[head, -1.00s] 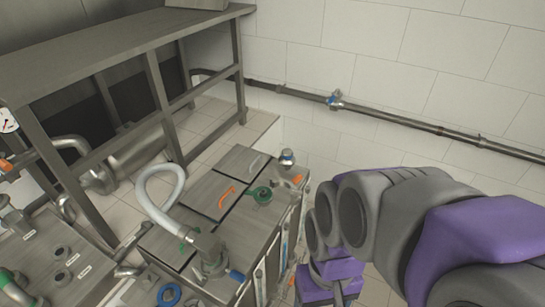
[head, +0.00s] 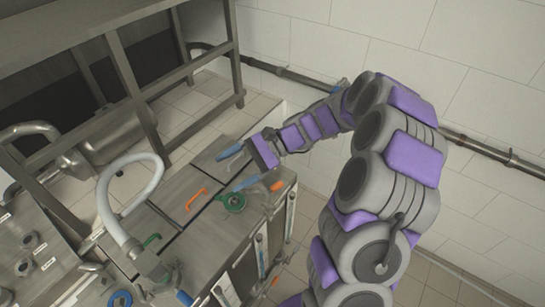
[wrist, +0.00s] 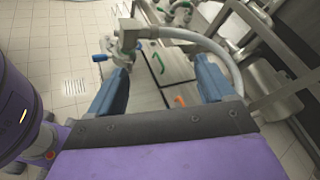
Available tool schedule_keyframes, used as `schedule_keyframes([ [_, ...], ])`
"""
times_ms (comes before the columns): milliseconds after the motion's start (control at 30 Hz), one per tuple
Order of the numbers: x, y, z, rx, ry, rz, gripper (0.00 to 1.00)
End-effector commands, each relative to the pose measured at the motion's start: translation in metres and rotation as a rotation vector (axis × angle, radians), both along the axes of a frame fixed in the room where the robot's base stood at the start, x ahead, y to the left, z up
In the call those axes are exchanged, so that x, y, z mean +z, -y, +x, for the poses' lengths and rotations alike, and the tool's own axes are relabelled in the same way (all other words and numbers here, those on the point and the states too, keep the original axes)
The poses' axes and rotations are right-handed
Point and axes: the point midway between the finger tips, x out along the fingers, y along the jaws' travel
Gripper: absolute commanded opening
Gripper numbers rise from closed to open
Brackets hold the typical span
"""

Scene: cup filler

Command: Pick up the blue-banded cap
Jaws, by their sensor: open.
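The blue-banded cap is not visible now. In the earlier head view it stood at the back right corner of the metal machine top (head: 172,205), and my purple gripper and wrist now cover that area in the head view. I cannot make the cap out in the wrist view either. My gripper (head: 230,168) is over the right end of the machine top, its two blue fingers apart and pointing left. In the wrist view the fingers (wrist: 162,88) stand wide apart. I see no cap between them.
Orange handle (head: 196,198) and green handle (head: 151,241) sit on lids. A white hose (head: 104,200) arches up on the left. A metal table frame (head: 130,75) and wall pipe (head: 270,70) stand behind.

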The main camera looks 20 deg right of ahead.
Motion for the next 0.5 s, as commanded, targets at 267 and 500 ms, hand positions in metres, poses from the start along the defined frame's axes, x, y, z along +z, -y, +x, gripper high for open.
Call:
schedule_keyframes([
  [267,-0.059,0.088,0.075,-0.34,-0.164,0.22,0.82],
  [500,-0.133,0.195,0.102,-0.64,-0.281,0.376,0.82],
])
